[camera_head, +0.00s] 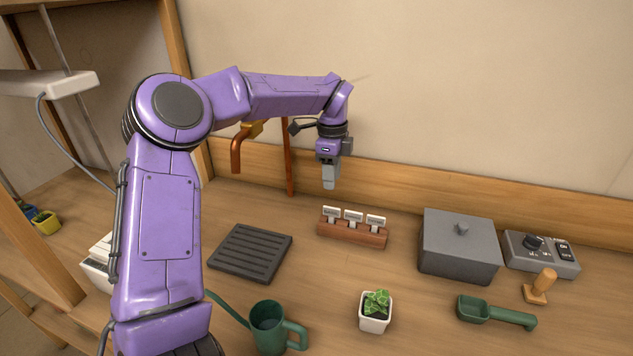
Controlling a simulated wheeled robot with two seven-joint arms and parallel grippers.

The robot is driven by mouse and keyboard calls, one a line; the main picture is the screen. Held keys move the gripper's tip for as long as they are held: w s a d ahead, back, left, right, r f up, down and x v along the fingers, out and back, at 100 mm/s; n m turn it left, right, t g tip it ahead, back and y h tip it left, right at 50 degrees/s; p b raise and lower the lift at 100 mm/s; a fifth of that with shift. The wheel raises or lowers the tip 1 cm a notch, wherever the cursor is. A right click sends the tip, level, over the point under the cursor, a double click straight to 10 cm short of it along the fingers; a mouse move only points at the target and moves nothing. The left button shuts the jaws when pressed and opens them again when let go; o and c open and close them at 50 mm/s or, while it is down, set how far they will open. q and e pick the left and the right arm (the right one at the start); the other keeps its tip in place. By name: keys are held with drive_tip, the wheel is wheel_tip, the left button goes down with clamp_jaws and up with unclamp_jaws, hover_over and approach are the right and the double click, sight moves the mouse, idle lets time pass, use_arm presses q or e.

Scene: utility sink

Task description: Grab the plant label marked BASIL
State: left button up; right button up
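Three white plant labels stand in a row in a reddish-brown wooden holder (350,234) on the worktop: the left label (331,212), the middle label (353,216) and the right label (375,221). Their writing is too small to read, so I cannot tell which is marked BASIL. My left gripper (330,184) points down, above and behind the left label, apart from the labels. Its grey fingers look like one block, so its opening cannot be judged. My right gripper is not in view.
A grey lidded box (459,252) stands right of the holder, with a control box (541,253) beyond. A dark slatted tray (250,252) lies to the left. A green watering can (270,327), potted succulent (375,318), green scoop (495,313) and wooden-handled tool (540,286) stand nearer.

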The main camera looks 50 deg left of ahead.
sight(332, 208)
use_arm(q)
drive_tip(key=f, duration=0.3)
drive_tip(key=w+f+p, duration=0.1)
drive_tip(key=f, duration=0.2)
drive_tip(key=shift+w+d, duration=0.1)
drive_tip(key=shift+d, duration=0.1)
drive_tip(key=f, duration=0.1)
drive_tip(key=s+f+p, duration=0.2)
drive_tip(key=shift+f, duration=0.55)
drive_tip(key=shift+w+f, duration=0.25)
drive_tip(key=shift+w, duration=0.15)
drive_tip(key=c, duration=0.5)
clamp_jaws()
drive_tip(key=shift+s+r, duration=0.1)
drive_tip(key=shift+s, duration=0.05)
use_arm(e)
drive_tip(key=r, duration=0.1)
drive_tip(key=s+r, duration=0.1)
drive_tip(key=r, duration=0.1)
